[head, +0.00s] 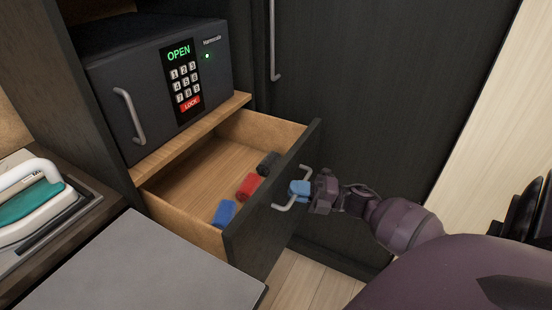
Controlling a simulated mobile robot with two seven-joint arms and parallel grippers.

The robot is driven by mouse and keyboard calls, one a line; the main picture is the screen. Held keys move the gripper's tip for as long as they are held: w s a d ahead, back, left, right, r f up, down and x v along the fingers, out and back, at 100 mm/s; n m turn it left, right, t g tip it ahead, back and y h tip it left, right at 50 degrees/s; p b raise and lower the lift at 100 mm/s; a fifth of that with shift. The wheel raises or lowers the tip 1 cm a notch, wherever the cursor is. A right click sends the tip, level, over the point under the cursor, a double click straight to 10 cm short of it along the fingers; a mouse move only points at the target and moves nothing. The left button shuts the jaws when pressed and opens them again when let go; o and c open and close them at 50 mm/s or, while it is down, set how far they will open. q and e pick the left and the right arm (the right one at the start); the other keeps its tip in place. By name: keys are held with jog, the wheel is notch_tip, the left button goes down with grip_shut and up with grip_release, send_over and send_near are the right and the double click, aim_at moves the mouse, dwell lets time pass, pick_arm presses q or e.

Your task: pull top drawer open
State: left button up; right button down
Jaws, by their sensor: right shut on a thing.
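The top drawer (200,180) is pulled well out below a black safe, with its wooden inside in view. Its dark front panel (262,222) carries a pale bar handle (280,206). My right gripper (301,188) is at the upper part of the handle, shut on it; its blue fingertips hide part of the bar. In the drawer lie a blue rolled item (224,213), a red one (249,186) and a black one (268,164) along the front panel. My left gripper is not in view.
The safe (150,80) stands above the drawer, its display reading OPEN and its door shut. A grey surface (140,270) lies at the lower left. An iron (35,205) rests at the left edge. A dark cabinet door (390,110) stands behind my right arm.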

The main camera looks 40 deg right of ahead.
jog(key=s+d+p, duration=0.1)
jog(key=s+d, duration=0.1)
jog(key=s, duration=0.5)
jog(key=shift+d, duration=0.25)
jog(key=c, duration=1.4)
grip_release()
jog(key=shift+c, duration=0.2)
jog(key=shift+s, duration=0.1)
jog(key=v, duration=1)
jog(key=shift+s+d, duration=0.25)
jog(key=shift+d, duration=0.05)
